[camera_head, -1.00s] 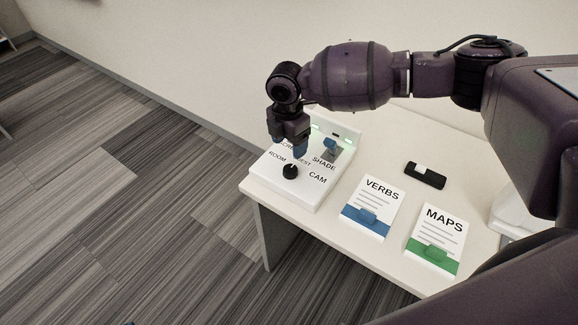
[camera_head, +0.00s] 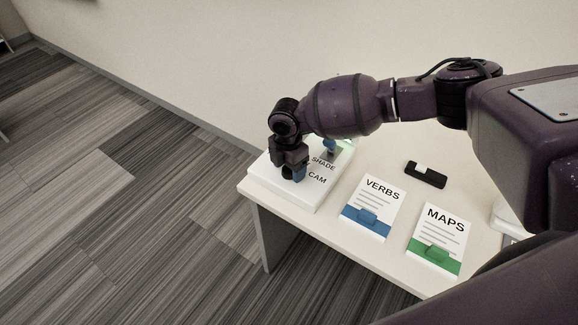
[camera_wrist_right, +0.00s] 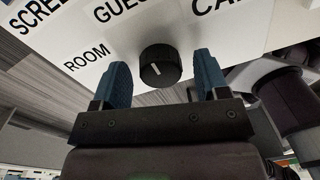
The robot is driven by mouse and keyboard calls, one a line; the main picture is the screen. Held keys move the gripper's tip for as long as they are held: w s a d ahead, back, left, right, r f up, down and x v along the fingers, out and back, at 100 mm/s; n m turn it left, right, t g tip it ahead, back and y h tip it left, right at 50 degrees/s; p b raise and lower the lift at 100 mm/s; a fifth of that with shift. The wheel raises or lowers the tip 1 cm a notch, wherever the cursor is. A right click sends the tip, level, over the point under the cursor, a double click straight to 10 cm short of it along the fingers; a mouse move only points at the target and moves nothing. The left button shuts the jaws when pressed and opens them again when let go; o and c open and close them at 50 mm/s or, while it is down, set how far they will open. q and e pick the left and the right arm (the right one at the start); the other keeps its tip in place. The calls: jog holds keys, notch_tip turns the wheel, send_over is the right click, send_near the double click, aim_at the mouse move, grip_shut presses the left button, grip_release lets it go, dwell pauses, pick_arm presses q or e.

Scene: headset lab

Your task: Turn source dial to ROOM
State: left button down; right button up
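A white console (camera_head: 309,193) stands at the table's left end, with labels SHADE and CAM readable in the head view. The black round source dial (camera_wrist_right: 160,66) shows in the right wrist view, with a short white mark running roughly up and down. Which label the mark points to is hard to tell. ROOM (camera_wrist_right: 87,57) is left of the dial, and GUEST (camera_wrist_right: 120,11) is above left. My right gripper (camera_head: 293,177) is over the console and hides the dial in the head view. Its blue fingers are open on either side of the dial, with visible gaps. My left gripper is out of view.
A VERBS card (camera_head: 374,207) with a blue block and a MAPS card (camera_head: 434,240) with a green block lie on the white table (camera_head: 395,270). A black device (camera_head: 426,175) lies behind them. A wall is behind the table; open carpet is at left.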

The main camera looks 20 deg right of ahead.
jog(key=c, duration=0.9)
jog(key=shift+o, duration=0.2)
jog(key=shift+n, duration=0.3)
jog(key=shift+s+f+n, duration=0.1)
jog(key=shift+n, duration=0.5)
jog(key=n+b, duration=0.1)
jog(key=n, duration=0.3)
jog(key=n+b, duration=0.1)
jog(key=n, duration=0.3)
jog(key=shift+a+n, duration=0.1)
jog(key=shift+n, duration=0.4)
